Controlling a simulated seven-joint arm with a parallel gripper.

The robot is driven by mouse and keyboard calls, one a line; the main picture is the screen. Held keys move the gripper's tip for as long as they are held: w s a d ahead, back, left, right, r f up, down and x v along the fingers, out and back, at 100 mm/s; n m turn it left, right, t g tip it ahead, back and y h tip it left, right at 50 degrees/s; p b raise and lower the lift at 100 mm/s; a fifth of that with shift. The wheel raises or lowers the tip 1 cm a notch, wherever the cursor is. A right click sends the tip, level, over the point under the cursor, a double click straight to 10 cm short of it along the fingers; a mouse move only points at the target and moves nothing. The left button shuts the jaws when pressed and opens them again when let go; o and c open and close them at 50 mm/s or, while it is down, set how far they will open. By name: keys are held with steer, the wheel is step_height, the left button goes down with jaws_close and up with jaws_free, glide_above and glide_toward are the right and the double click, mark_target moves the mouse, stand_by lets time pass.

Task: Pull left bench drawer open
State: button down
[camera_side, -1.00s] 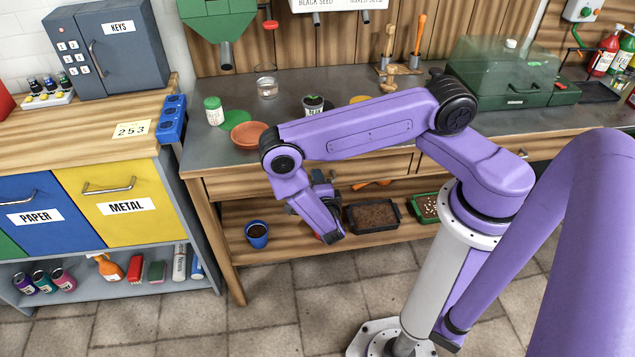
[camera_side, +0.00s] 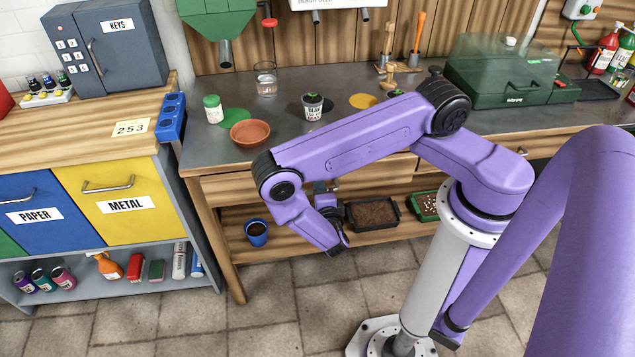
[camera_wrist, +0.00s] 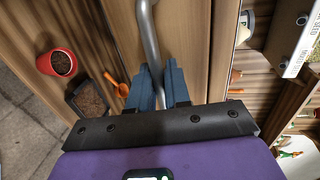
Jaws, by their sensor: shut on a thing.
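The left bench drawer has a wooden front, its bare left part showing (camera_side: 228,188) under the grey bench top in the side view. Its grey metal bar handle (camera_wrist: 148,35) runs down the upper middle of the wrist view. My gripper (camera_wrist: 159,82) has its two blue fingers on either side of this bar, shut on it. In the side view my gripper (camera_side: 325,190) is in front of the drawer, and my arm hides the handle and much of the front. The drawer front looks about flush with the bench; a small gap cannot be told.
A lower shelf holds a blue pot (camera_side: 257,232), a dark soil tray (camera_side: 372,214) and a green tray (camera_side: 424,207). A terracotta dish (camera_side: 250,133) and a labelled pot (camera_side: 313,105) stand on the bench top. The recycling cabinet (camera_side: 125,205) is at left. The floor in front is clear.

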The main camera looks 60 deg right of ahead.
steer(key=f+v, duration=0.2)
steer(key=v, duration=0.9)
steer(key=f+v, duration=0.2)
steer(key=v, duration=0.9)
steer(key=shift+s+a+f, duration=0.35)
steer(key=shift+s+a, duration=0.1)
steer(key=c, duration=1.3)
jaws_free()
steer(key=v, duration=1.7)
steer(key=shift+s+a, duration=0.1)
steer(key=shift+s, duration=0.05)
